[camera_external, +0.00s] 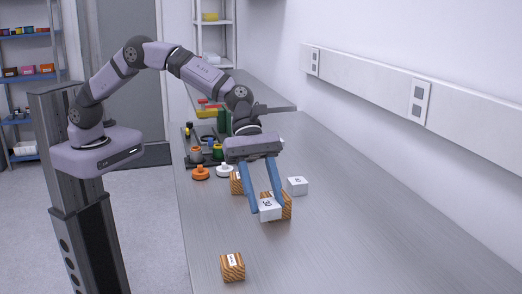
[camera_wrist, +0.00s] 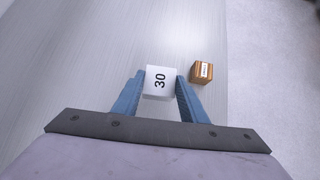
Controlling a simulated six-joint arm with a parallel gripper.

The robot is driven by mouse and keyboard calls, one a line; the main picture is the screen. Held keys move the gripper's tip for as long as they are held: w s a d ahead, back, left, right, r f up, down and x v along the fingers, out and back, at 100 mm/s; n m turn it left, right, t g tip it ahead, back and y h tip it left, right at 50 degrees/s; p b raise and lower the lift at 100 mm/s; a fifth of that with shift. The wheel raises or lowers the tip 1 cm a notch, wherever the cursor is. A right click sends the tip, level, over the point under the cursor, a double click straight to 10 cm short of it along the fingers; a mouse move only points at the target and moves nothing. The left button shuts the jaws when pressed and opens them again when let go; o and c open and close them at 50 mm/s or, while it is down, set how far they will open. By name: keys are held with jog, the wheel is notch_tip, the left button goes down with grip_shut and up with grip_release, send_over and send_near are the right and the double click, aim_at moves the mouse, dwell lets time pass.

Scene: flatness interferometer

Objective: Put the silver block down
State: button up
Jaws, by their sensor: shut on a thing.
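The silver block (camera_external: 267,212) is pale, almost white, with "30" on its face. It sits between the two blue fingers of my gripper (camera_external: 267,208). In the wrist view the silver block (camera_wrist: 159,83) shows its "30" face between the fingertips of my gripper (camera_wrist: 159,88). My gripper is shut on it and points down over the table. I cannot tell whether its underside touches the tabletop.
On the grey table (camera_external: 340,235), a striped wooden block (camera_external: 287,203) shows just behind the held block. Another wooden block (camera_external: 232,267) stands nearer the front, also in the wrist view (camera_wrist: 202,72). A white block (camera_external: 297,186) and an orange knob (camera_external: 200,173) are farther back. The right side is clear.

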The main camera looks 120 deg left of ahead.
jog(key=shift+r, duration=0.9)
jog(key=shift+r, duration=0.1)
jog(key=shift+s+r, duration=0.15)
jog(key=shift+s, duration=0.1)
jog(key=s+a+r+n+t+y, duration=0.1)
jog(key=s+a+n+y, duration=0.15)
jog(key=s, duration=0.55)
jog(key=s+a+r+n+t+y, duration=0.1)
jog(key=s+n, duration=0.2)
jog(key=s, duration=0.5)
jog(key=w+a+n+g+y+p, duration=0.1)
jog(key=w+a+n+y+p, duration=0.25)
jog(key=a, duration=0.95)
jog(key=w+a+n+y+p, duration=0.1)
jog(key=a+n+y+p, duration=0.4)
jog(key=a, duration=0.8)
jog(key=s+a+f+n+g+y+p, duration=0.15)
jog(key=a+n, duration=0.25)
jog(key=a, duration=0.4)
jog(key=s+a+f+n+g+y, duration=0.1)
jog(key=s+a+n+g, duration=0.25)
jog(key=a, duration=0.55)
jog(key=shift+t, duration=0.4)
jog(key=shift+w+d+f+p, duration=0.15)
jog(key=shift+w+f+p, duration=0.05)
jog(key=shift+f, duration=2.25)
jog(key=shift+w+d+f+p, duration=0.1)
jog(key=shift+w+f+p, duration=0.05)
jog(key=shift+f, duration=2.3)
